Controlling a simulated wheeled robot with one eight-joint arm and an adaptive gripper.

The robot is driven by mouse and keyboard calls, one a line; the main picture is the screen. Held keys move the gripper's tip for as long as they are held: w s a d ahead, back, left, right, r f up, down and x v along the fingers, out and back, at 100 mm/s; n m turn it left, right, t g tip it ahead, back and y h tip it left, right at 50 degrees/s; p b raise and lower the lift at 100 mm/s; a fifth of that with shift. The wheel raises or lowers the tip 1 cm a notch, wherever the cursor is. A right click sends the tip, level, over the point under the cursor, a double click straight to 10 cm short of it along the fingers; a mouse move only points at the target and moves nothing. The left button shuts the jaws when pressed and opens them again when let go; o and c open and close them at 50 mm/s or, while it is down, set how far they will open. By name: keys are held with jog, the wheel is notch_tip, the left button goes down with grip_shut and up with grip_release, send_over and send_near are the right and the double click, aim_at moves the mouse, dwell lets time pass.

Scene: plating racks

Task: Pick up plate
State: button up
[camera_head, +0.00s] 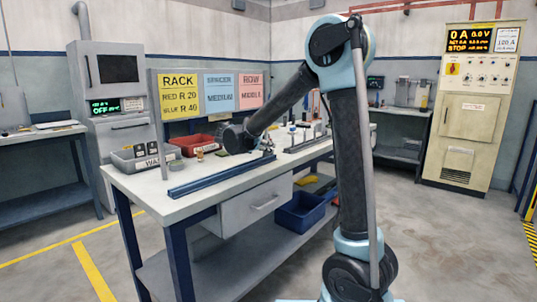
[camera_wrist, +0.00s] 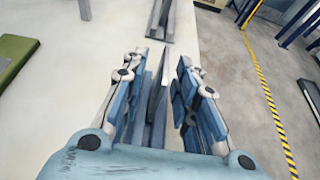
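I cannot tell for sure which piece is the plate. In the wrist view my gripper (camera_wrist: 160,64) is open, its two blue and grey fingers well apart. A long, narrow grey metal piece (camera_wrist: 157,103) shows between the fingers, with a gap to the right finger; I cannot tell whether it touches the left one. A flat green slab (camera_wrist: 14,56) lies at the left edge of the wrist view, apart from my gripper. In the head view my arm reaches over the workbench (camera_head: 150,187), and the fingers are too small to make out.
A blue rail (camera_head: 222,174) lies along the bench front. A grey bin (camera_head: 146,160) and a red bin (camera_head: 192,146) stand at the back left. A blue bin (camera_head: 300,212) sits below the bench. A control cabinet (camera_head: 467,110) stands at the right. The near left bench top is clear.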

jog(key=shift+w+d+f, duration=0.1)
jog(key=shift+w+d, duration=0.1)
grip_shut()
notch_tip(320, 180, up, 10)
jog(key=shift+r, duration=0.1)
dwell(0.6)
jog(key=c, duration=0.6)
grip_release()
jog(key=shift+c, duration=0.2)
grip_shut()
